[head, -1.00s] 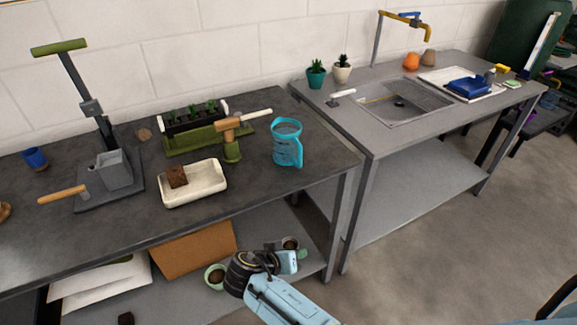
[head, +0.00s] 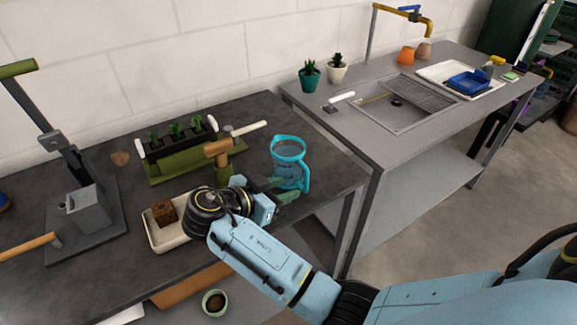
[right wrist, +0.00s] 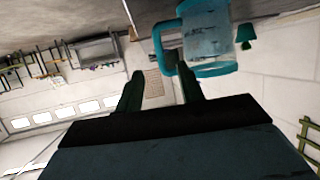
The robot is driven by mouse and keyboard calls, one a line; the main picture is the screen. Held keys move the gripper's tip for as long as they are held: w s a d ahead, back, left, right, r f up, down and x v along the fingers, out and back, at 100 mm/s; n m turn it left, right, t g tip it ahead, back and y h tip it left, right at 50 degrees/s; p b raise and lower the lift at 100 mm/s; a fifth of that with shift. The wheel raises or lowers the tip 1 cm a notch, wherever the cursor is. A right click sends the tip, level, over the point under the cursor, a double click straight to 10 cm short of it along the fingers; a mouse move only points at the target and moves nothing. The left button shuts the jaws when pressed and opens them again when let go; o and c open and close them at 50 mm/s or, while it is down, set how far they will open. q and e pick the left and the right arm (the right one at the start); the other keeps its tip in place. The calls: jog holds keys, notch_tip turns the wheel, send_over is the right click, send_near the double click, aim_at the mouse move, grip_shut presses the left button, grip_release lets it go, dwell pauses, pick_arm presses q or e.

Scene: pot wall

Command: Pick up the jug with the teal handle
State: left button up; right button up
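The jug (head: 287,163) is clear blue with a teal rim and handle, and stands upright near the right end of the dark table in the head view. Its teal handle (head: 305,178) faces front right. My right gripper (head: 282,190) is at the jug's near side, low by the handle. In the right wrist view, the two fingers (right wrist: 160,92) are apart, with the handle (right wrist: 163,48) just beyond and partly between them, and the jug body (right wrist: 208,40) behind the right finger. I cannot tell whether a finger touches it. My left gripper is not in view.
A white tray (head: 158,242) with a brown block (head: 164,213) sits left of my right wrist. A green stand with a wooden mallet-like tool (head: 222,150) is left of the jug. A metal press (head: 88,207) is farther left. The sink bench (head: 345,140) adjoins on the right.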

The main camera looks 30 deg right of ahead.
aim_at(305, 182)
jog(key=x, duration=0.3)
jog(key=shift+w+d+f, duration=0.1)
jog(key=shift+d+f, duration=0.1)
jog(key=shift+d, duration=0.05)
jog(key=shift+d+f, duration=0.1)
jog(key=shift+d, duration=0.1)
jog(key=x, duration=0.4)
jog(key=shift+d, duration=0.25)
jog(key=shift+w+d+f, duration=0.1)
jog(key=shift+d+f, duration=0.05)
jog(key=shift+d, duration=0.05)
jog(key=shift+c, duration=0.5)
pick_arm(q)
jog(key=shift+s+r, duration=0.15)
pick_arm(e)
grip_shut()
